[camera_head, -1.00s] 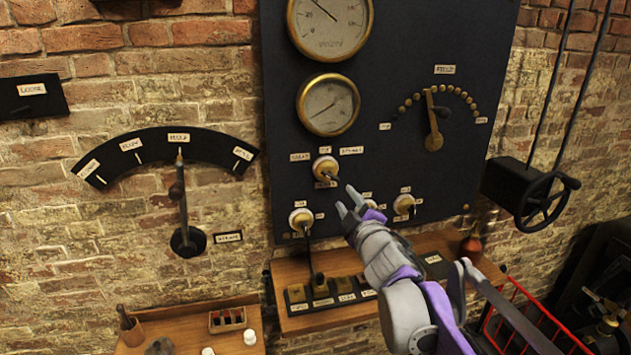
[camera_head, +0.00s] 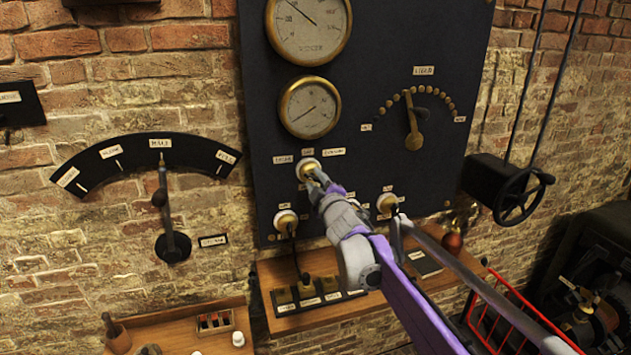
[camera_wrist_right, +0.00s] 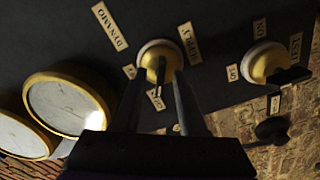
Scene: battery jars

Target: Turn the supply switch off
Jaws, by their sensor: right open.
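The supply switch (camera_head: 306,167) is a round brass and white rotary switch on the dark panel, below the lower gauge. My right gripper (camera_head: 316,182) is at it from the lower right and hides part of it. In the right wrist view the switch (camera_wrist_right: 160,52) shows ahead, with a small lever and a SUPPLY label beside it. The open right fingers (camera_wrist_right: 160,95) straddle the line of the lever there. I cannot tell whether they touch it. My left gripper is not in view.
Two similar switches (camera_head: 286,221) (camera_head: 387,203) sit lower on the dark panel (camera_head: 360,60). A wooden shelf (camera_head: 265,280) is below. A handwheel (camera_head: 519,200) is at the right, and a lever on a curved scale (camera_head: 150,145) at the left.

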